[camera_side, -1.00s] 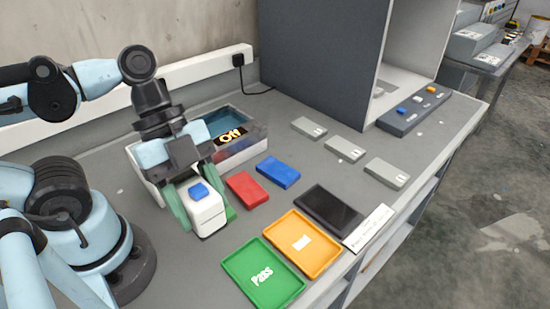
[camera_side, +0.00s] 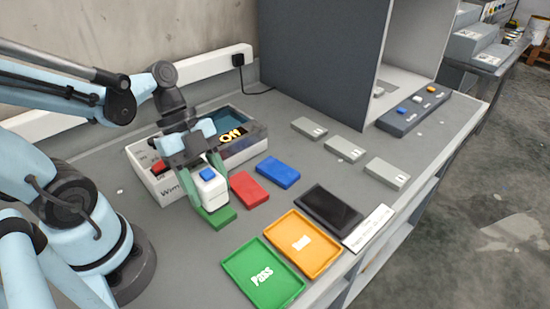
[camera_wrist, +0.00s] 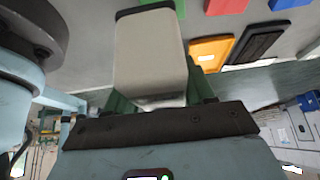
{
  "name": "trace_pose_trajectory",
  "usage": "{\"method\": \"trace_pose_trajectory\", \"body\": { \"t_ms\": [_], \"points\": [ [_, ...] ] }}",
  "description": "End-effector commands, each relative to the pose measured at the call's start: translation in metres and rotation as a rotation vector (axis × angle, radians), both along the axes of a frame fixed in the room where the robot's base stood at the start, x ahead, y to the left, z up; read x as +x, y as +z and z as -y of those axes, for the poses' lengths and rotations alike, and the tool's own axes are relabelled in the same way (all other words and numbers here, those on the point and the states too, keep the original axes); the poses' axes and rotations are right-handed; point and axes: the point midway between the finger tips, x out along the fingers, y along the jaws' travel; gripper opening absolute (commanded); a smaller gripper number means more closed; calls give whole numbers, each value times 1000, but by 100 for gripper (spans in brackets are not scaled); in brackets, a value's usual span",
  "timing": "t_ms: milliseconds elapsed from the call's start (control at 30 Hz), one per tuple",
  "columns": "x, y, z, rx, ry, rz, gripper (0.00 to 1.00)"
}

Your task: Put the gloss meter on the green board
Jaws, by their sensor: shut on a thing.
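The gloss meter (camera_side: 211,191) is a white block with a blue button on top. My gripper (camera_side: 209,188) is shut on it, with a green finger on either side. It stands upright over the green board (camera_side: 221,217), a flat green slab left of the red one. I cannot tell whether its base touches the board or hangs just above. In the wrist view the pale body of the meter (camera_wrist: 150,55) fills the middle between the fingers, and a strip of the green board (camera_wrist: 158,3) shows beyond it.
A red slab (camera_side: 249,189) and a blue slab (camera_side: 277,172) lie to the right. In front are a green "Pass" tray (camera_side: 240,270), an orange tray (camera_side: 329,262) and a dark tray (camera_side: 345,201).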

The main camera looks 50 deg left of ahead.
Motion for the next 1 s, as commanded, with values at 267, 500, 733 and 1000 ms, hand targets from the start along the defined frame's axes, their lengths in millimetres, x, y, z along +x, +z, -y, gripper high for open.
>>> {"method": "trace_pose_trajectory", "body": {
  "t_ms": [267, 500, 733, 1000],
  "points": [
    [12, -12, -18, 0, 2, -1, 6],
    [14, -18, -21, 0, 0, -1, 6],
    [14, -37, -21, 0, 0, 0, 6],
    [14, -54, -20, 0, 0, 0, 6]
  ]
}}
